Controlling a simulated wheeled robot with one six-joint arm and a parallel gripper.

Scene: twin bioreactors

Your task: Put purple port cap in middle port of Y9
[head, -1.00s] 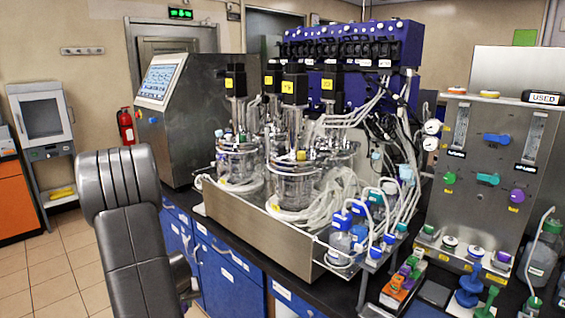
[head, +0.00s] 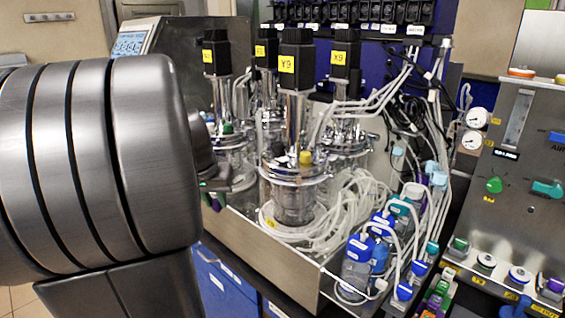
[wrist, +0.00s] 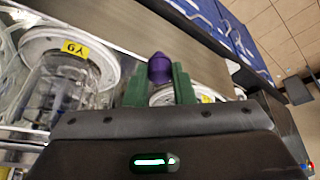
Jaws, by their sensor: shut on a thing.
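The purple port cap (wrist: 160,68) is held between the green fingers of my gripper (wrist: 160,82) in the wrist view. The front vessel (head: 294,195) stands under a black motor with a yellow Y9 label (head: 287,64). A yellow cap (head: 305,158) sits on its metal lid. The middle port cannot be clearly told apart. The wrist view shows a glass vessel on a white base with a yellow Y9 label (wrist: 75,48).
A metal tray wall (head: 265,262) runs along the front of the vessels. Clear tubing (head: 340,205) crowds their right side. Blue-capped bottles (head: 358,262) stand at the tray's right end. A valve panel (head: 520,150) stands further right.

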